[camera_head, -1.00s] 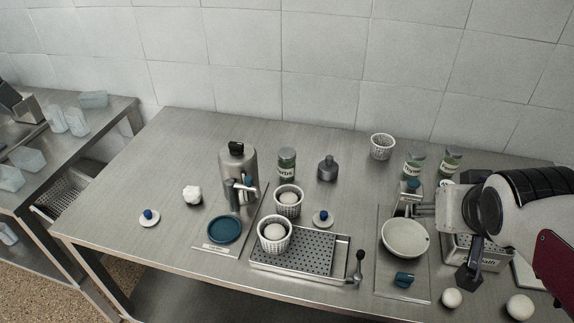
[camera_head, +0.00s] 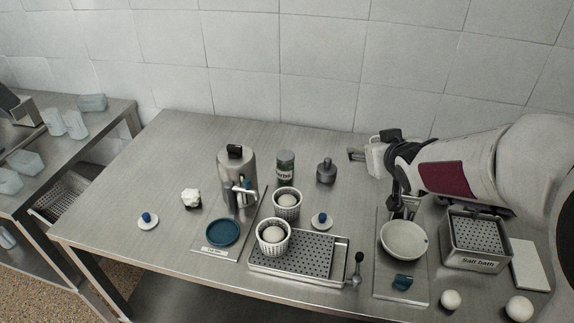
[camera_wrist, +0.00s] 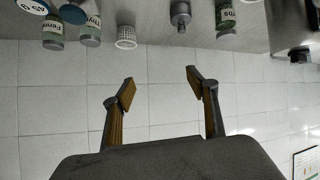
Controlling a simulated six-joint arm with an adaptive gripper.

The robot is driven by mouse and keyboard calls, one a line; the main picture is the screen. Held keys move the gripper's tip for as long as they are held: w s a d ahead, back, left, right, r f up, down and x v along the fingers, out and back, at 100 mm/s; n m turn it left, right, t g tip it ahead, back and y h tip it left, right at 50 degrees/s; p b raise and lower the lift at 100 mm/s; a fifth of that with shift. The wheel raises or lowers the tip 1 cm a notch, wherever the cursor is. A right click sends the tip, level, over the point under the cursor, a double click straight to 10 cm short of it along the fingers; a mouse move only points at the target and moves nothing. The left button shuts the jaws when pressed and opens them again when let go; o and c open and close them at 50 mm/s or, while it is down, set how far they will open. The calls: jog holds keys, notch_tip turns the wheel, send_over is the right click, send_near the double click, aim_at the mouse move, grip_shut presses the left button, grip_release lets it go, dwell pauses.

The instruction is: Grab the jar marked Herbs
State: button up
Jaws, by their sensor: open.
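The Herbs jar (camera_head: 285,165), a clear jar with green contents, grey lid and pale label, stands upright on the steel table between the coffee-machine-like steel device and a dark grey bottle. In the wrist view the Herbs jar (camera_wrist: 226,16) is at the top right, cut by the frame edge. My gripper (camera_head: 352,154) is to the right of the jar in the head view, apart from it, beyond the dark bottle. In the wrist view my gripper (camera_wrist: 159,84) is open, with only wall tiles between its fingers.
The dark grey bottle (camera_head: 326,171) stands between jar and gripper. The steel device (camera_head: 237,178) is left of the jar; white baskets (camera_head: 287,204) with balls are in front.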

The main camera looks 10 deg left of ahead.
jog(key=w+a+f+n+y, duration=0.25)
jog(key=w+a+f, duration=0.25)
jog(key=a, duration=0.3)
jog(key=n+g+y, duration=0.1)
jog(key=n+y, duration=0.1)
jog(key=y, duration=0.2)
send_near(290, 160)
jog(key=shift+m, duration=0.25)
jog(key=x, duration=0.5)
jog(key=shift+a, duration=0.1)
jog(key=shift+x, duration=1.3)
jog(key=shift+a+f, duration=0.1)
jog(key=shift+x, duration=2.5)
jog(key=shift+c, duration=0.3)
jog(key=shift+w, duration=0.1)
jog(key=c, duration=1.4)
